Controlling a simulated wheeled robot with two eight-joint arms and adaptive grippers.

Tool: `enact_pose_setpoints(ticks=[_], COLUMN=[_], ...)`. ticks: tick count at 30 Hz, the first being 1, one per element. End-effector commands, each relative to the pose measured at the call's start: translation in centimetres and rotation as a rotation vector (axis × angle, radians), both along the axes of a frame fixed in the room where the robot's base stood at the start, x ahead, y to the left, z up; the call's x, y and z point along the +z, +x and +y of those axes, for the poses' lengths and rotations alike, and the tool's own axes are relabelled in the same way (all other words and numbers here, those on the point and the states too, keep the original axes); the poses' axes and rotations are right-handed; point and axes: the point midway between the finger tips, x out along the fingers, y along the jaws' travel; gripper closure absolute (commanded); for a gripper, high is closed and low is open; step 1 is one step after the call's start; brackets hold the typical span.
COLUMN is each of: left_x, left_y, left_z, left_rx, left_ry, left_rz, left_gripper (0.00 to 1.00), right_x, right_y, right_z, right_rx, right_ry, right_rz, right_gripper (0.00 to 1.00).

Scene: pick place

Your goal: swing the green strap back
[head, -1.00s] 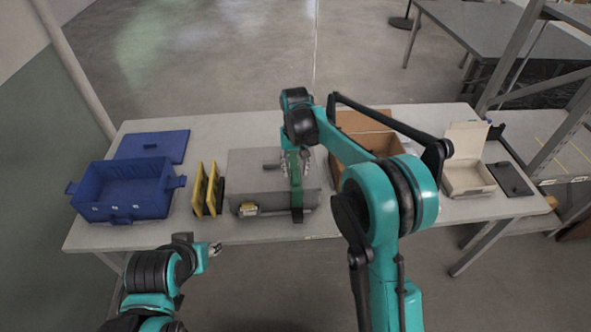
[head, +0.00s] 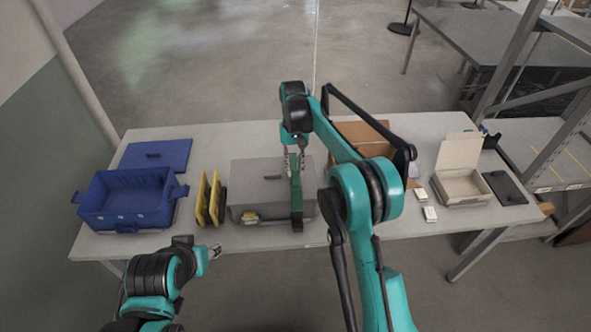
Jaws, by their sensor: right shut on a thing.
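The green strap (head: 296,192) lies over the right part of a grey box (head: 258,180) and hangs down its front, where its end looks dark. My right gripper (head: 294,164) reaches down over the box from above and is shut on the strap near its upper part. The fingertips partly hide the strap there. My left gripper (head: 214,252) hangs in front of the table's near edge, away from the strap. It is small in the view, and its jaw state is unclear.
Left of the grey box stand yellow-edged pieces (head: 208,198) and a blue crate (head: 128,216), with a blue lid (head: 157,155) behind. Right are a cardboard box (head: 362,132), small white blocks (head: 430,213), an open carton (head: 461,187) and a dark plate (head: 505,188).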

Motion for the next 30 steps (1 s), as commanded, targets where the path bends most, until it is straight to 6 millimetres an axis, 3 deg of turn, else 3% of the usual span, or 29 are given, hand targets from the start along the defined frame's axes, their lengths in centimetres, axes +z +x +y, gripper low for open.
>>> enact_pose_setpoints(ticks=[1,10,25,26,30], left_x=[1.1,4.1,4.6,4.6,4.7], left_y=[0.0,0.0,0.0,0.0,0.3], left_z=[0.0,0.0,0.0,0.0,-0.1], left_rx=[0.000,0.000,0.000,0.000,0.015], left_ry=[0.000,0.000,0.000,0.000,-0.019], left_rz=[0.000,0.000,0.000,0.000,0.008], left_gripper=[0.60,0.60,0.60,0.63,1.00], right_x=[0.8,2.4,2.4,2.4,2.4], right_y=[0.6,2.2,2.3,2.3,2.3], right_z=[0.0,0.0,-0.1,0.0,0.0], right_rx=[-0.001,-0.001,-0.001,-0.001,-0.001], right_ry=[0.001,0.001,0.001,0.001,0.001], right_rz=[0.020,0.137,0.174,0.175,0.175], right_gripper=[1.00,1.00,1.00,1.00,1.00])
